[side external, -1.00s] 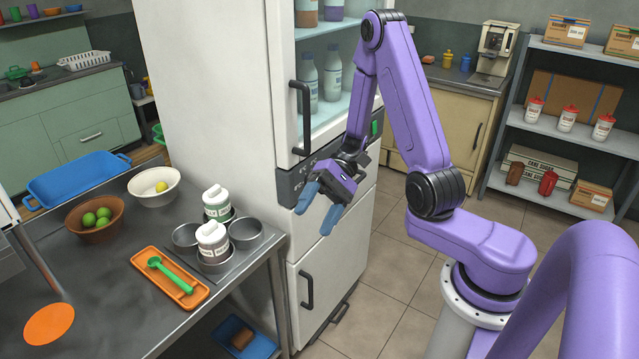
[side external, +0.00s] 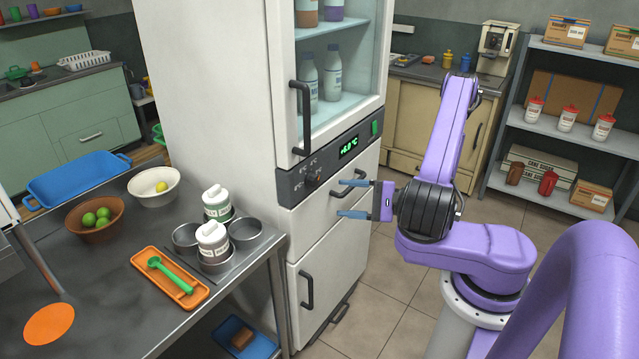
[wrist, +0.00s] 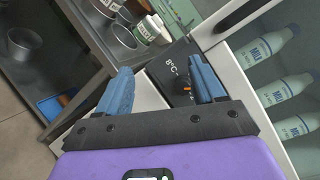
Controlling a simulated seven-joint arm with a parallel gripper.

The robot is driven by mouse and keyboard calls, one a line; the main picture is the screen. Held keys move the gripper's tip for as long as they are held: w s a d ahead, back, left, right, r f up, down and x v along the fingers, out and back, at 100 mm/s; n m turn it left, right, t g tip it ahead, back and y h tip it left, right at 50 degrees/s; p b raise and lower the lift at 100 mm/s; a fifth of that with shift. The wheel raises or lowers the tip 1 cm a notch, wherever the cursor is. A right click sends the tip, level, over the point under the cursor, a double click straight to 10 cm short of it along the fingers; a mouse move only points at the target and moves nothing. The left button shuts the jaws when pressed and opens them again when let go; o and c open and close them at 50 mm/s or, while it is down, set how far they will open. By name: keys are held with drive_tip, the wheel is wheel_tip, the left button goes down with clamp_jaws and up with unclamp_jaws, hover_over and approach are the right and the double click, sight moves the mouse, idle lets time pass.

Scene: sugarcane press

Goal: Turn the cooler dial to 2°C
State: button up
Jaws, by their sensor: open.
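The cooler (side external: 220,110) is a tall white cabinet with a dark control panel (side external: 340,160) below its glass door. A small black dial (side external: 313,180) with temperature marks around it sits at the panel's left. A green display (side external: 349,147) glows beside it, its digits too small to read surely. My gripper (side external: 342,198) is open and empty, its blue fingers pointing at the cooler front, to the right of the dial and apart from it. In the wrist view, the dial (wrist: 184,88) has an orange pointer and shows by the right finger, partly hidden; an 8°C mark is readable.
A vertical door handle (side external: 300,118) stands out above the panel, and another handle (side external: 307,290) is below. A metal table (side external: 110,275) with cups, bowls and an orange tray (side external: 170,278) is at left.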

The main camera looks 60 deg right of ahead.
sight(317, 182)
drive_tip(key=s+d+f+m+t+h, duration=0.2)
drive_tip(key=s+d+f+m+h, duration=0.1)
drive_tip(key=s+d+m+h, duration=0.3)
drive_tip(key=shift+n+h, duration=0.6)
drive_tip(key=w, duration=0.6)
drive_tip(key=w+a, duration=0.1)
drive_tip(key=w, duration=1.1)
drive_tip(key=shift+w+a+r, duration=0.1)
drive_tip(key=shift+a, duration=0.05)
drive_tip(key=c, duration=1.1)
